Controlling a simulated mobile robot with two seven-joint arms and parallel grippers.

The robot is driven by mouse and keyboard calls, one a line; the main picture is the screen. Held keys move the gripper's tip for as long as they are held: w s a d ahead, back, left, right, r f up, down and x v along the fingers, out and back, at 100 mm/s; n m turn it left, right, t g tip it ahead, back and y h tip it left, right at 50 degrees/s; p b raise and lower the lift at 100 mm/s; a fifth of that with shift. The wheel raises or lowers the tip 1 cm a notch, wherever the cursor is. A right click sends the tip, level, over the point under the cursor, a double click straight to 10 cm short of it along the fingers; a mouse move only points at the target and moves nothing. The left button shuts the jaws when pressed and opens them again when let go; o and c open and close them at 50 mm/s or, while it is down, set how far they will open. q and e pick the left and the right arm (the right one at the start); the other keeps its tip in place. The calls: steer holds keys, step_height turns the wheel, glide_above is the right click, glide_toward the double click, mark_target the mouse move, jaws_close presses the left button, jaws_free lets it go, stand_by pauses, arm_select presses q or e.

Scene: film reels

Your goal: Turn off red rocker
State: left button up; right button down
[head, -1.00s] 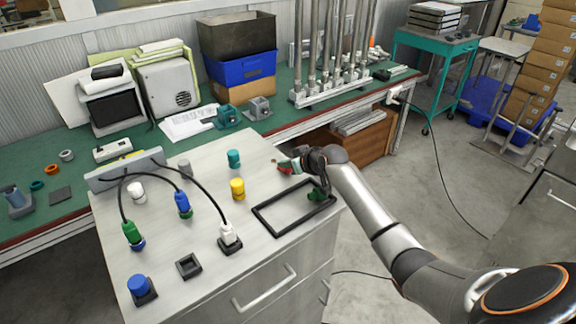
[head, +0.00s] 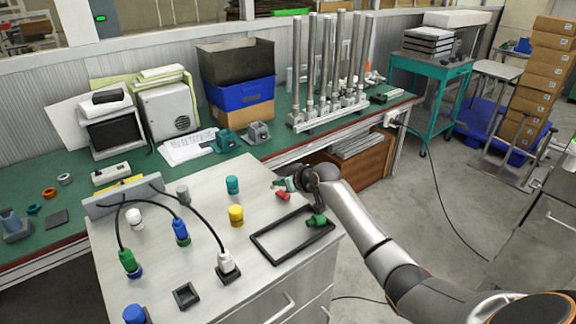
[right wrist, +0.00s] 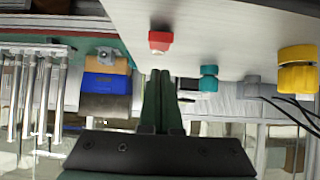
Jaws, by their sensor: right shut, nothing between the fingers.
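The red rocker (head: 283,195) sits on the grey cabinet top, near its far right edge. In the right wrist view it is a small red block (right wrist: 160,41) on the pale surface. My right gripper (head: 280,183) is shut and empty, close beside the red rocker on its far side in the head view. In the right wrist view its closed green fingers (right wrist: 157,73) point toward the rocker, with a visible gap between them. Whether they touch it cannot be told from the head view. My left gripper is not in view.
On the cabinet top (head: 200,262) stand a teal knob (head: 232,185), a yellow knob (head: 236,215), a black rectangular frame (head: 275,259), a green part (head: 317,220) and cabled plugs (head: 181,231). Behind is a green workbench (head: 75,170) with bins and metal posts.

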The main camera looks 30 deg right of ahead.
mark_target(280, 192)
steer(key=r, duration=0.3)
steer(key=shift+w+d+r, duration=0.1)
steer(key=shift+w+r, duration=0.1)
steer(key=shift+w, duration=0.05)
steer(key=s+r, duration=0.5)
steer(key=r, duration=0.2)
steer(key=shift+s+r+b, duration=0.3)
steer(key=shift+s+r, duration=0.05)
steer(key=shift+s, duration=0.05)
steer(key=shift+d, duration=0.1)
